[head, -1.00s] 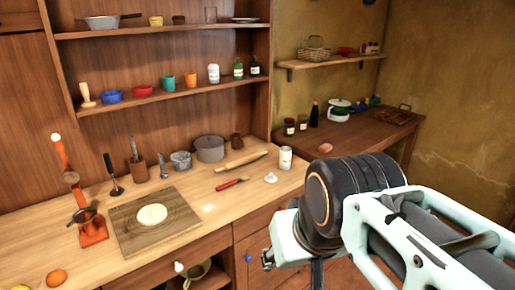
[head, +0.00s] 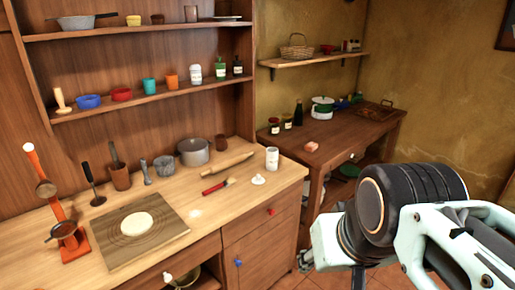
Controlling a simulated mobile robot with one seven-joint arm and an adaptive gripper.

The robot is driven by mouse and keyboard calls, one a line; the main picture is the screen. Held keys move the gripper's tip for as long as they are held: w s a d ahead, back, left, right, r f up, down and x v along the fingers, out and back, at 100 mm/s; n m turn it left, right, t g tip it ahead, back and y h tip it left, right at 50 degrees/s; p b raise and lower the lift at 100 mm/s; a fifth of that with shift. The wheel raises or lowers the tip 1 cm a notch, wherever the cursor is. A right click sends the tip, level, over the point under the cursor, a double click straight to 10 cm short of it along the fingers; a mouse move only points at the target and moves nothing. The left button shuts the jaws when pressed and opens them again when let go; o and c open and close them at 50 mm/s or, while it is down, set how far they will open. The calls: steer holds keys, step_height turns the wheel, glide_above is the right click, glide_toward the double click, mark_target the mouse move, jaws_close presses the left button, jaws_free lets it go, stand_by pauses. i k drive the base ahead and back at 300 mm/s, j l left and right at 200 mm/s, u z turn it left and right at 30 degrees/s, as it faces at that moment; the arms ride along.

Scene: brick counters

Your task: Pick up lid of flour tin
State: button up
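A white tin (head: 272,158) with a dark label stands upright near the right end of the wooden counter, in the head view. A small white lid-like piece with a knob (head: 258,180) lies on the counter just in front and to the left of the tin. I cannot read the label to tell if it says flour. My arm fills the lower right, with my gripper (head: 306,262) low in front of the counter's right end, apart from both. Its fingers are too small and hidden to tell open from shut.
A red-handled brush (head: 218,186) and a rolling pin (head: 227,165) lie left of the lid. A board with dough (head: 175,222) is further left. A grey pot (head: 194,152) stands behind. A lower side table (head: 340,135) with bottles stands at the right.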

mark_target(259, 179)
steer(key=i+l+u, duration=0.2)
steer(key=i, duration=0.45)
steer(key=i+l+u, duration=0.15)
steer(key=i+l, duration=0.3)
steer(key=i, duration=0.15)
steer(key=i+l+u, duration=0.2)
steer(key=i+l, duration=0.25)
steer(key=i, duration=0.15)
steer(key=j+u, duration=0.15)
steer(key=i+l, duration=0.05)
